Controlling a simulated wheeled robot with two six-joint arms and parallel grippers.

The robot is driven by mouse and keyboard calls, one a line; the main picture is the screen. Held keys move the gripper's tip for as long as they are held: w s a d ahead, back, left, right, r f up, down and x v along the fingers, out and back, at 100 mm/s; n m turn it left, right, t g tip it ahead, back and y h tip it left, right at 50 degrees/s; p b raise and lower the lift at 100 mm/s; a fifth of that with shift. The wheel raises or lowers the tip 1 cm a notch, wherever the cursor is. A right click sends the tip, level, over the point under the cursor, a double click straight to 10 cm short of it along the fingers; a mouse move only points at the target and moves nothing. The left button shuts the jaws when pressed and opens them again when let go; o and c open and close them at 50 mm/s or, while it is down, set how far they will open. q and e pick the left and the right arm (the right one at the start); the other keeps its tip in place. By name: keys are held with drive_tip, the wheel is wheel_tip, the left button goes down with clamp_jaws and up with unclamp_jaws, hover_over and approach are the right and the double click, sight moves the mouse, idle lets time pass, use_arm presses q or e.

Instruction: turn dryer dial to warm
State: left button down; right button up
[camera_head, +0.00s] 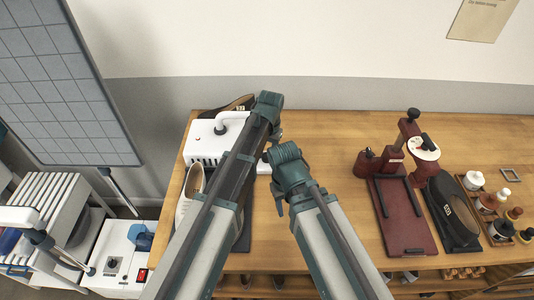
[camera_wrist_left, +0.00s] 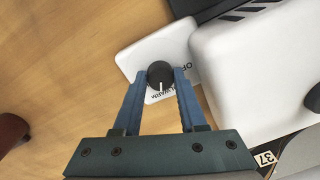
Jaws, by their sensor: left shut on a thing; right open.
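The white dryer (camera_head: 203,143) stands at the left end of the wooden table; its body also fills the right of the left wrist view (camera_wrist_left: 250,70). There, a small white panel (camera_wrist_left: 135,57) carries a round black dial (camera_wrist_left: 160,70) with a white pointer line. The pointer faces down the picture, toward partly hidden lettering; other lettering starting "OF" is right of the dial. My left gripper (camera_wrist_left: 160,80) is shut on the dial, one blue finger on each side. In the head view my left gripper (camera_head: 274,136) largely hides the panel. My right gripper (camera_head: 281,205) is open and empty.
A light shoe (camera_head: 190,190) stands in front of the dryer, and a brown shoe (camera_head: 236,103) is behind it. A dark red press (camera_head: 402,215), a black shoe form (camera_head: 452,220) and several small bottles stand on the right. The table's middle is clear.

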use_arm(q)
drive_tip(key=shift+c, duration=2.3)
unclamp_jaws()
drive_tip(key=shift+r, duration=0.15)
use_arm(e)
drive_tip(key=shift+r, duration=0.15)
use_arm(q)
wheel_tip(320, 180, up, 14)
drive_tip(key=p, duration=1.4)
drive_tip(key=shift+s+d+f, duration=0.15)
drive_tip(key=shift+d+f, duration=0.1)
drive_tip(key=shift+d, duration=0.05)
use_arm(e)
wheel_tip(320, 180, up, 14)
drive_tip(key=shift+f, duration=0.25)
use_arm(q)
drive_tip(key=s+a+f+b, duration=0.3)
drive_tip(key=s, duration=0.7)
drive_tip(key=s+a+f+b, duration=0.3)
drive_tip(key=s, duration=0.7)
drive_tip(key=shift+s+a+f+y, duration=0.15)
drive_tip(key=shift+s+y, duration=0.15)
drive_tip(key=shift+s, duration=0.1)
use_arm(e)
wheel_tip(320, 180, down, 6)
drive_tip(key=shift+f, duration=0.2)
